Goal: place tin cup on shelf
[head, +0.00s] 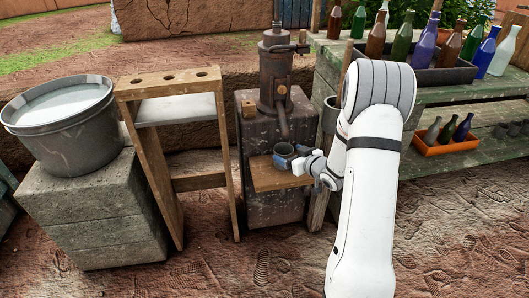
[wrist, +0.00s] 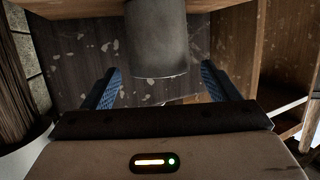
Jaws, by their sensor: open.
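The grey tin cup (head: 284,150) is at the small wooden shelf (head: 268,184) under the pump's spout; its base is hidden by my gripper, so I cannot tell its contact with the board. My gripper (head: 292,162) reaches in from the right at the cup. In the wrist view, the cup (wrist: 157,40) appears as a grey cylinder between the two blue fingers of my open gripper (wrist: 160,82), with a gap on each side.
A dark rusty pump (head: 275,75) stands on a block behind the cup. A wooden rack (head: 152,170) and a large bucket (head: 65,130) are at left. At right, a bench (head: 460,92) holds a tray of bottles and an orange tray (head: 440,148).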

